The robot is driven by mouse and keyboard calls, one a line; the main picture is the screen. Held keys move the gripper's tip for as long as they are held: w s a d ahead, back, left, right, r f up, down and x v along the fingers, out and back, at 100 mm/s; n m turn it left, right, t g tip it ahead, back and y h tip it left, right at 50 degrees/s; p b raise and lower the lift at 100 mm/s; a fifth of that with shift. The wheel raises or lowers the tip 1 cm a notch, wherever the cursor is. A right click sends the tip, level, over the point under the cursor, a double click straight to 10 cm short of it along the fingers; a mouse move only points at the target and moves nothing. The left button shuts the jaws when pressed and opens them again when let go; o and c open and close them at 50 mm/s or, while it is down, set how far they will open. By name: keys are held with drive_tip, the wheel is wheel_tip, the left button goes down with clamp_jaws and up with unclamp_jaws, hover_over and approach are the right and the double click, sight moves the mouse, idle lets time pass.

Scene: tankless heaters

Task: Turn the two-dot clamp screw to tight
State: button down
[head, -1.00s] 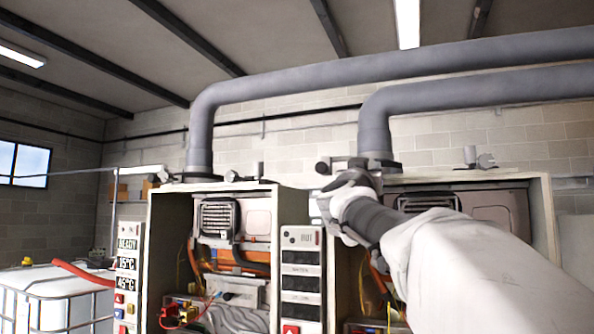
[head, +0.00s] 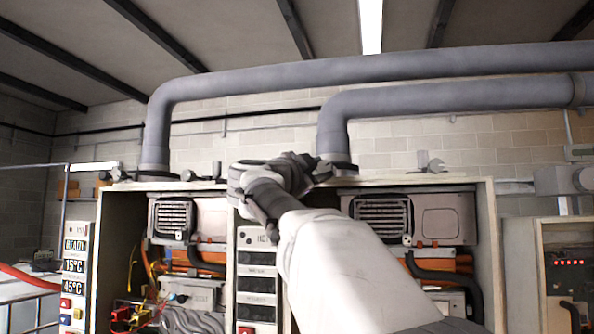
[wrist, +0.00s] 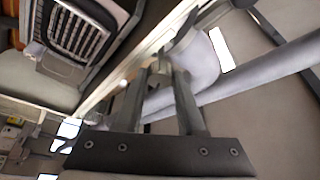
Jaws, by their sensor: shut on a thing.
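My gripper (head: 312,174) is at the top edge of the heater cabinets, beside the foot of the right flue pipe (head: 333,140). In the wrist view my gripper (wrist: 160,76) has its two fingers closed around a small grey piece (wrist: 158,68), which looks like the clamp screw. The pipe's clamp collar (head: 340,168) is partly hidden behind my gripper in the head view. No dot marks can be made out, so I cannot read which screw this is or how far it is turned.
The left flue pipe (head: 156,140) rises from the left cabinet, with small fittings (head: 217,171) beside it. A wrench-shaped fitting (head: 431,164) stands on the right cabinet's top. A label panel (head: 257,280) separates the open cabinets.

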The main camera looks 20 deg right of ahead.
drive_tip(key=m+g, duration=0.1)
drive_tip(key=m, duration=0.1)
drive_tip(key=m+g, duration=0.1)
drive_tip(key=m, duration=0.2)
drive_tip(key=shift+w+r, duration=0.15)
drive_tip(key=shift+r, duration=0.05)
drive_tip(key=shift+a+r+m+g+y, duration=0.1)
drive_tip(key=shift+m+g+y, duration=0.5)
drive_tip(key=shift+m, duration=1)
drive_tip(key=shift+r+m, duration=0.1)
drive_tip(key=shift+m, duration=0.4)
drive_tip(key=c, duration=0.5)
unclamp_jaws()
drive_tip(key=shift+y, duration=0.3)
drive_tip(key=b+v, duration=0.1)
drive_tip(key=v, duration=1.6)
drive_tip(key=shift+s+a, duration=0.15)
drive_tip(key=shift+s, duration=0.1)
